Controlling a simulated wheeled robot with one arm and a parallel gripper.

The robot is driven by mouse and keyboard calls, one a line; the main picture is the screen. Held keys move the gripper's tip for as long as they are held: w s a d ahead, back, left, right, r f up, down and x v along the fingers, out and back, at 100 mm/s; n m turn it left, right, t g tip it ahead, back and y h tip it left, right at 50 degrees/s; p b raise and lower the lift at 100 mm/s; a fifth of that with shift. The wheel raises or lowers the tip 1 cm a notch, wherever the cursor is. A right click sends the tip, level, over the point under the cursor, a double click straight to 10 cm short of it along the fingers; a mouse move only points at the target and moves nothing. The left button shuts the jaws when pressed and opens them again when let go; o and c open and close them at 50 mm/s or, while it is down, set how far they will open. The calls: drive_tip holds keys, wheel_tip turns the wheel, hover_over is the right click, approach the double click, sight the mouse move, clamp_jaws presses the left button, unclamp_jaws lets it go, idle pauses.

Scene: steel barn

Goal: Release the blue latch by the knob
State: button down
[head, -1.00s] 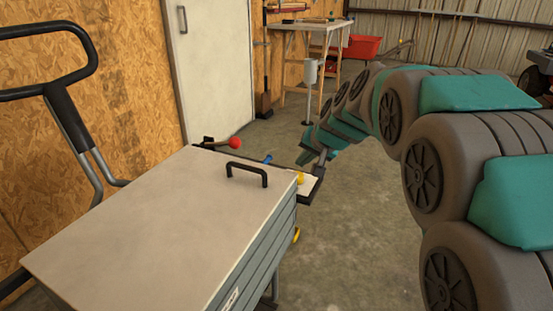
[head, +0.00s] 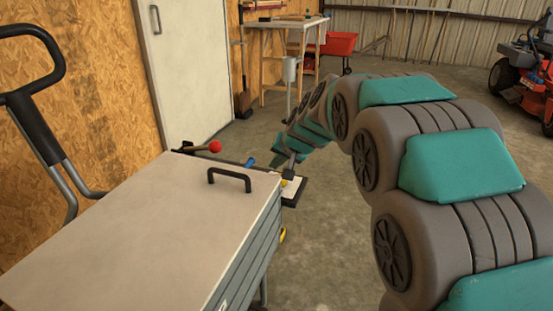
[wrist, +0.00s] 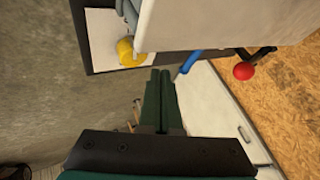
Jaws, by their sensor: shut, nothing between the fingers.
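The blue latch (head: 249,162) shows as a short blue bar at the far end of the grey cabinet (head: 140,240), just past its top. In the wrist view the blue latch (wrist: 191,62) sticks out from beside the pale cabinet wall. My gripper (wrist: 162,73) is shut and empty, its tips just left of the latch's free end in that view; I cannot tell whether they touch. In the head view my gripper (head: 288,174) is beside the cabinet's far right corner. A red ball knob (head: 214,146) on a dark lever is left of the latch; it also shows in the wrist view (wrist: 244,71).
A yellow part (wrist: 125,49) sits on a white, dark-edged plate (wrist: 102,38) close to my gripper. A black handle (head: 230,178) stands on the cabinet top. A white door (head: 195,70) and wooden wall are behind.

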drive_tip(key=x, duration=0.6)
drive_tip(key=shift+a, duration=0.1)
drive_tip(key=shift+w+a+r+p, duration=0.2)
drive_tip(key=shift+a+p, duration=0.05)
drive_tip(key=shift+a, duration=0.3)
drive_tip(key=shift+w+a+r+p, duration=0.15)
drive_tip(key=shift+a+r+p, duration=0.1)
drive_tip(key=shift+a, duration=0.3)
drive_tip(key=shift+w+a+r, duration=0.1)
drive_tip(key=shift+w+a, duration=0.1)
drive_tip(key=shift+a, duration=0.4)
